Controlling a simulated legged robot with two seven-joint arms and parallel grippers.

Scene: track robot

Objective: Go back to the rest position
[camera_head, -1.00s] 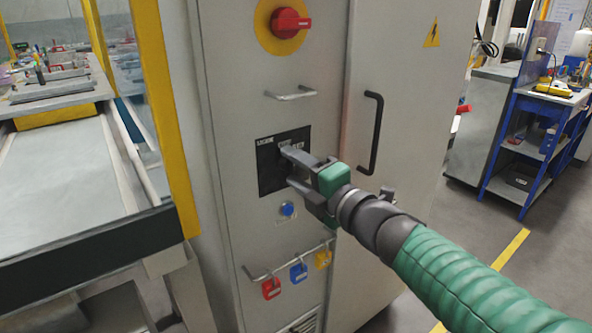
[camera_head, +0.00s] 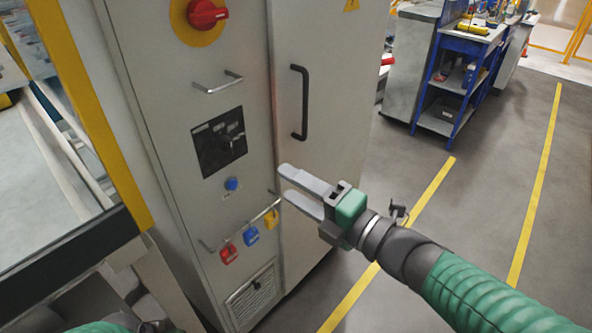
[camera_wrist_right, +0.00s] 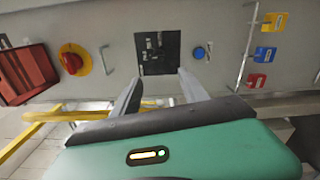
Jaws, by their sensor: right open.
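My right gripper (camera_head: 300,192) is open and empty in the head view, held in front of the grey cabinet's right door, to the right of the black panel (camera_head: 219,142). In the right wrist view its two fingers (camera_wrist_right: 158,92) stand apart, with the black panel (camera_wrist_right: 158,50) beyond them and nothing between them. Of my left arm, only a green and dark part shows at the bottom left edge of the head view; its gripper is not seen.
The grey cabinet (camera_head: 232,25) carries a red rotary switch (camera_head: 207,14), a blue button (camera_head: 232,184), a black door handle (camera_head: 299,102) and red, blue and yellow padlocks (camera_head: 250,235) on a bar. A blue workbench (camera_head: 450,75) stands behind. Floor at right is clear.

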